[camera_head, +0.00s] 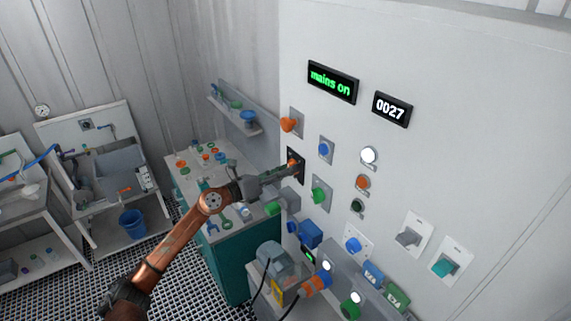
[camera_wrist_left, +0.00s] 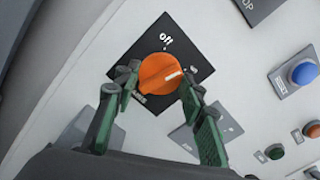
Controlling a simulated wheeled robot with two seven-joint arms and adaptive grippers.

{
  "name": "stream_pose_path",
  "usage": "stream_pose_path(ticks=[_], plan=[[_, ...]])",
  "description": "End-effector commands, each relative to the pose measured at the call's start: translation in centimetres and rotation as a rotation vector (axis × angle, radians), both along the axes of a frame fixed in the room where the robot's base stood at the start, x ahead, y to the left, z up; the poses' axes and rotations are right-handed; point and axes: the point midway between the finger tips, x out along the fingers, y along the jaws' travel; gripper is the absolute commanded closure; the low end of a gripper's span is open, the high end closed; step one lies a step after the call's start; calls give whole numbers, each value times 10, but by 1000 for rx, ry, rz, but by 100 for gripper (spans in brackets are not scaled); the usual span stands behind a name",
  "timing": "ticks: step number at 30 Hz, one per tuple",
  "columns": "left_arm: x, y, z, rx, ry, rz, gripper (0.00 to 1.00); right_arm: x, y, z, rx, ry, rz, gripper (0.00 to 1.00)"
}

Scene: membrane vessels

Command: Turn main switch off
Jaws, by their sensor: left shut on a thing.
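The main switch is an orange round knob (camera_wrist_left: 158,72) on a black square plate (camera_wrist_left: 205,42). In the wrist view its white mark points right, toward a label partly hidden by a finger. The word "off" stands on the plate above the knob. My left gripper (camera_head: 287,172) reaches the panel, its two green-padded fingers on either side of the knob, shut on it. In the head view the plate (camera_head: 290,153) is partly covered by the gripper. A display (camera_head: 332,82) reads "mains on". My right gripper is not in view.
The white panel (camera_head: 470,130) carries an orange knob (camera_head: 288,124) above, a blue button (camera_head: 325,150), a green knob (camera_head: 319,192) and several lamps. A counter (camera_head: 391,108) reads 0027. A teal cabinet (camera_head: 228,262) with small parts on top stands below my left arm.

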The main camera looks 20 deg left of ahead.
Motion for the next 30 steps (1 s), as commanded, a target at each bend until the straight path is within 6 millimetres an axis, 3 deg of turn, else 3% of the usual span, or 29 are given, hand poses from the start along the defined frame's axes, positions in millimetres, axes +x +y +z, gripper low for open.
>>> stream_pose_path(ticks=[1, 15, 30], plan=[[0, 1, 5, -39, 24, 2, 87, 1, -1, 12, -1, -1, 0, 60], [0, 1, 6, -428, 249, 3, 87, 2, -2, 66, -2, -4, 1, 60], [0, 1, 4, -743, 434, 4, 87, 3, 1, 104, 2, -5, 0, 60]])
